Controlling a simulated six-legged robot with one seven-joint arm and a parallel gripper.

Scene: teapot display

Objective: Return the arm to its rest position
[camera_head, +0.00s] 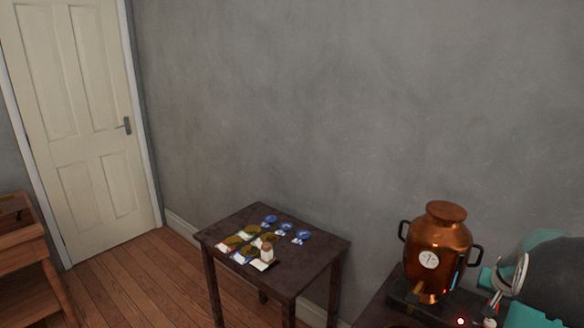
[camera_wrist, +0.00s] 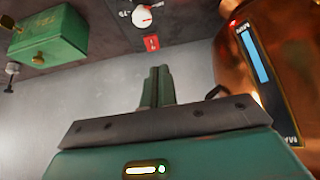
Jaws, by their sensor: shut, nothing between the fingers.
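My gripper (camera_wrist: 159,72) shows in the wrist view, its two green fingers side by side and closed, with nothing between them. A copper urn (camera_wrist: 285,55) rises close at the right of that view, with a lit blue strip on its side. In the head view my teal and dark arm is at the right edge, beside the copper urn (camera_head: 437,250); I cannot make out the fingers there.
The urn stands on a dark table (camera_head: 378,312). The wrist view shows a green box (camera_wrist: 48,36), a white knob (camera_wrist: 141,17) and a red switch (camera_wrist: 151,43). Floor between is open.

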